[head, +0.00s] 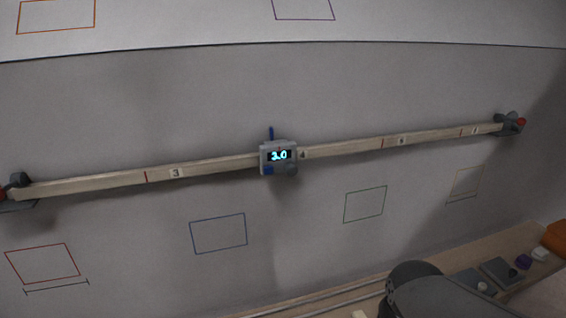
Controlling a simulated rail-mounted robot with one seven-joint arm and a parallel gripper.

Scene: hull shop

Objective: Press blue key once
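A small grey box (264,156) sits on a pale wooden rail on the wall, near the middle of the head view. Its lit display (279,156) appears to read 3.0 in cyan. The blue key (268,170) is small and sits at the box's lower left, below the display. A grey round part (292,171) is at its lower right. A thin blue pin (271,133) stands up from the box's top. A dark grey part of my arm shows at the bottom right, well away from the box. My gripper is not in view.
The wooden rail (220,168) has red marks and number labels. It ends in dark brackets at left (18,186) and right (509,124). Coloured outlines mark the wall. A bench (455,258) at bottom right holds small items. The wall around the box is clear.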

